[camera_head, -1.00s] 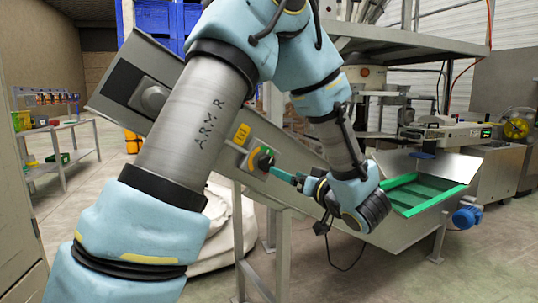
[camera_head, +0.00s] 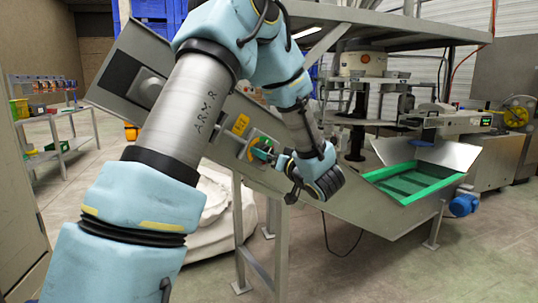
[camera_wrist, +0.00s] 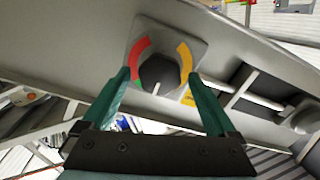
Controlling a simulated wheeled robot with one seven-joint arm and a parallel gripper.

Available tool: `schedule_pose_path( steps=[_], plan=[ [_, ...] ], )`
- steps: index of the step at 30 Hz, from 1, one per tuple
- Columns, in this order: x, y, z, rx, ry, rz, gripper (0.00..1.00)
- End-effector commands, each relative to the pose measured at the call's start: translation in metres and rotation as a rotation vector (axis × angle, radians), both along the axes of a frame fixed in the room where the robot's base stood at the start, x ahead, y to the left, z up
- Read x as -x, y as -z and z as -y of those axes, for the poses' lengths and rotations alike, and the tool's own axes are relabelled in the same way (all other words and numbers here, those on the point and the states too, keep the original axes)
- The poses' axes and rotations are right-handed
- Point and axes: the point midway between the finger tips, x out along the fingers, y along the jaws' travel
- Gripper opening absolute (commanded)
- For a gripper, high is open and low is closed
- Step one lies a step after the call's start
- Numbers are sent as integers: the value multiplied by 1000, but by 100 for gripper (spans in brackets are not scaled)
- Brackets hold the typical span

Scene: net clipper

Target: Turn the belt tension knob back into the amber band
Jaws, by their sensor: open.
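The belt tension knob (camera_wrist: 158,66) is dark and round with a white pointer line, on a grey plate on the conveyor's side. In the wrist view its pointer is toward the bottom of the picture, between the coloured arcs. The red arc (camera_wrist: 138,55) is on the left, with a small green part below it. The amber band (camera_wrist: 184,56) is on the right. My gripper (camera_wrist: 159,77) is open, with one teal finger on each side of the knob. Contact cannot be told. In the head view my gripper (camera_head: 264,154) overlaps the dial plate (camera_head: 252,143) and partly hides the knob.
The sloping grey conveyor frame (camera_head: 345,205) runs down to a green-rimmed tray (camera_head: 455,189) at the right. A yellow label (camera_head: 240,124) sits above left of the dial. Conveyor legs and a white sack (camera_head: 207,225) are below. Open floor lies at front right.

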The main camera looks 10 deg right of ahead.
Motion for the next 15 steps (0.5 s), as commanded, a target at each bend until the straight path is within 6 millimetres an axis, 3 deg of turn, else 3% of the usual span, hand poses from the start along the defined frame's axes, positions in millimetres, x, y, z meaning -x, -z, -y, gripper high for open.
schedule_pose_path(
  steps=[4,15],
  plan=[
    [0,0,0,0,0,0,92],
    [0,0,0,0,0,-1,50]
  ],
)
